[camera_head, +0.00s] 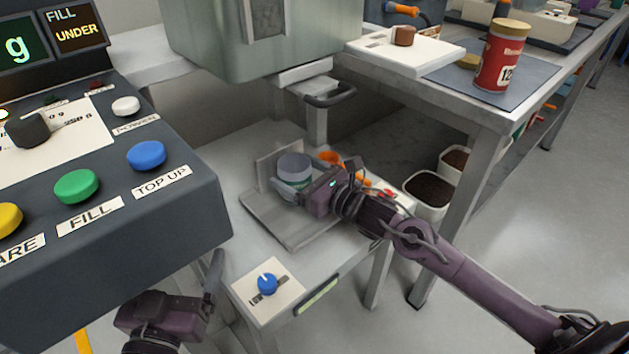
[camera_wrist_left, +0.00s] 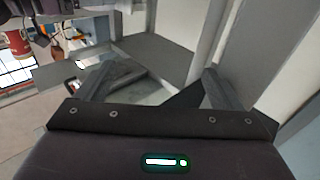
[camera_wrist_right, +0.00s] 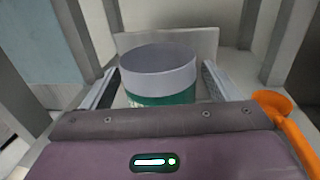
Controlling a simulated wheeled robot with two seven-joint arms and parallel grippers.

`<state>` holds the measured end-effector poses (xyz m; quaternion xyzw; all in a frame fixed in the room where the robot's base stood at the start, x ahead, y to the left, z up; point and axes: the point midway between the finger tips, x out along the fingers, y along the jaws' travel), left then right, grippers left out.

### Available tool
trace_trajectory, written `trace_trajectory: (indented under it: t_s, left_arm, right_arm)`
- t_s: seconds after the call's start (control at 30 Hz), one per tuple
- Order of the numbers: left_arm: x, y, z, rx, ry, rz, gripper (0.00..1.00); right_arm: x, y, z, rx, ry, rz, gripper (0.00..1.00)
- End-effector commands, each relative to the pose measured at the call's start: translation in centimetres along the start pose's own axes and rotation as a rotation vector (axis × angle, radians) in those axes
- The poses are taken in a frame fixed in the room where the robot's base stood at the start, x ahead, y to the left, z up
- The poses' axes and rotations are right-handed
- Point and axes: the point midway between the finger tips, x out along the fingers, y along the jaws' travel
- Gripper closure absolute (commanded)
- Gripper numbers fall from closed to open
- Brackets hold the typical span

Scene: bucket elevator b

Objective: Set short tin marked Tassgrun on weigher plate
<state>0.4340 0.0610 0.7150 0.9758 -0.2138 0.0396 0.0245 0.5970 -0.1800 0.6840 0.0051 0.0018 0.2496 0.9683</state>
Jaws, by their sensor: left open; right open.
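A short tin (camera_head: 296,167) with a pale grey upper part and a green band stands upright on the grey weigher plate (camera_head: 290,228), near its upright back panel. Its marking cannot be read. My right gripper (camera_head: 292,187) is open at the tin. In the right wrist view the tin (camera_wrist_right: 158,72) stands between the two fingers, with a finger on either side; contact cannot be told. My left gripper (camera_head: 212,285) is open and empty, low in front of the bench; its spread fingers show in the left wrist view (camera_wrist_left: 155,86).
A dark control panel (camera_head: 130,235) with coloured buttons fills the left. A large hopper (camera_head: 265,45) hangs above the weigher. Orange objects (camera_head: 332,158) lie beside the plate. A blue knob (camera_head: 267,284) sits in front. A red tin (camera_head: 500,58) stands on the right-hand table.

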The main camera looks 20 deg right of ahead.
Motion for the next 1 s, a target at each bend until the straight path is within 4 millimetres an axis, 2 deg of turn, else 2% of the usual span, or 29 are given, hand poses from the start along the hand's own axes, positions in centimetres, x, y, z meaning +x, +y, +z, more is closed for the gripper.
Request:
trace_trajectory:
  t_s: [0.03,0.2,0.4,0.6,1.0]
  left_arm:
    - [-0.1,0.1,0.8,-0.002,-0.043,0.001,0.12]
    - [-0.7,0.2,3.6,-0.008,-0.174,0.002,0.12]
    - [-1.4,0.4,5.8,-0.013,-0.278,0.004,0.12]
    - [-1.7,0.4,6.5,-0.014,-0.310,0.005,0.12]
    - [-1.7,0.4,6.5,-0.014,-0.308,0.005,0.12]
  right_arm:
    - [-1.1,0.0,-0.1,-0.003,0.008,0.001,0.18]
    - [-3.9,0.1,-0.1,-0.001,0.007,0.002,0.18]
    - [-5.8,0.0,-0.1,0.000,0.004,0.000,0.18]
    - [-6.3,0.0,0.0,0.000,0.001,0.001,0.18]
    - [-6.2,0.0,0.0,0.000,0.001,0.001,0.18]
